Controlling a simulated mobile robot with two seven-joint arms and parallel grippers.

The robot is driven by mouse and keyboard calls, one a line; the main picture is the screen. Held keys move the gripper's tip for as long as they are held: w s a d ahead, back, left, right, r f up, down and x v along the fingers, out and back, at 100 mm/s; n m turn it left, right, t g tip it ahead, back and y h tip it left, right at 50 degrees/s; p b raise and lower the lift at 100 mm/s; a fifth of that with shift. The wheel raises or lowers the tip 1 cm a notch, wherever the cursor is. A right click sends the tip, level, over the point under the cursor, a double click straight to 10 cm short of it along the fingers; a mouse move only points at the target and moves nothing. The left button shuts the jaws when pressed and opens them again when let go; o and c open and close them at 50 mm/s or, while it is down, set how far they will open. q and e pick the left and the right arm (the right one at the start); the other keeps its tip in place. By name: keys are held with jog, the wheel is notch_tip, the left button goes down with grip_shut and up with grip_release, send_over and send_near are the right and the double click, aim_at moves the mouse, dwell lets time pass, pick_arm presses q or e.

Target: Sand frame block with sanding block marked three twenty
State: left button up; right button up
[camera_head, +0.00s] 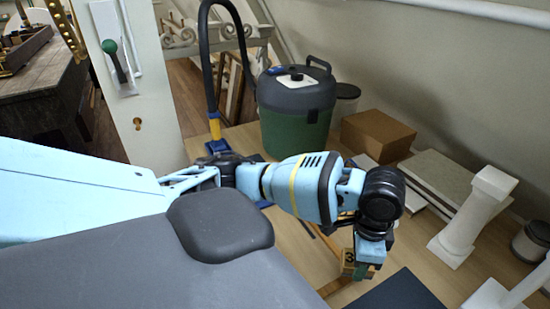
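My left arm comes in from the left and reaches across the middle, with its wrist bent down. Its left gripper (365,266) points down at the lower right, partly hidden by the wrist. It appears shut on a small tan sanding block (348,260), whose visible face shows a dark "3"; the rest of the marking is hidden. Just below the block are thin brown wooden strips (333,288), perhaps part of the frame block, mostly hidden by my arm. I cannot tell if the block touches them. My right gripper is not in view.
A dark mat (400,291) lies right of the gripper. Behind the arm stand a green canister (296,118) with a black hose and a brown box (377,134).

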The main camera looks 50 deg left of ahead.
pick_arm(q)
jog(key=s+d+r+n, duration=0.2)
jog(key=d+n, duration=0.2)
jog(key=d, duration=0.3)
jog(key=s+d+r+n, duration=0.2)
jog(key=d+n, duration=0.3)
jog(key=d, duration=0.1)
jog(key=shift+d+r, duration=0.15)
jog(key=shift+d, duration=0.2)
jog(key=shift+s, duration=0.15)
